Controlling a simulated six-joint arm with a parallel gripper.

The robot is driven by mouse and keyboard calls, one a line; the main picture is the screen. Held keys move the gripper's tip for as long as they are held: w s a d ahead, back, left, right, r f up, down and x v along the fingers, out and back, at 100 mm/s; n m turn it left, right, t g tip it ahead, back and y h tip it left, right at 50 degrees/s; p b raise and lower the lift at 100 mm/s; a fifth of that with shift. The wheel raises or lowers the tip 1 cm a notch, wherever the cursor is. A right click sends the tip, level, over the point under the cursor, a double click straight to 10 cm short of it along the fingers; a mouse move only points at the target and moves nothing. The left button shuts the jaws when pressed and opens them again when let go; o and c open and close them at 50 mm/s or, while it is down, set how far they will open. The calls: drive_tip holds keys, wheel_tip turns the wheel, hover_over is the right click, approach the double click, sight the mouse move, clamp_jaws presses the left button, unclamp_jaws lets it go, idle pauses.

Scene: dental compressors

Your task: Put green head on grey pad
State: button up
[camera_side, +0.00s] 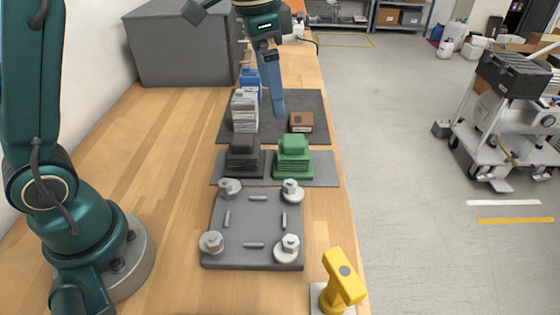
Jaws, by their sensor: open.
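The green head (293,158), a ribbed block with a smaller top, stands upright on the right part of a grey pad (328,171). A black head (244,160) of similar shape stands to its left on the same pad. My gripper (273,108) points down over the darker mat behind, above and a little left of the green head in the picture. It is open, with nothing visible between its fingers, and apart from the green head. The far finger is partly hidden.
The dark mat (312,102) holds a light grey ribbed head (245,112), a blue head (250,80) and a brown block (301,122). In front lie a bolted plate (270,224) and a yellow part (341,280). A big grey box (185,52) stands behind left.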

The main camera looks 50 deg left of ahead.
drive_tip(key=s+f+n+t, duration=0.2)
drive_tip(key=s+n, duration=0.4)
drive_tip(key=s, duration=1)
drive_tip(key=shift+s+a+f+t, duration=0.15)
drive_tip(key=shift+s+f+t, duration=0.2)
drive_tip(key=shift+t, duration=0.45)
drive_tip(key=shift+w, duration=0.1)
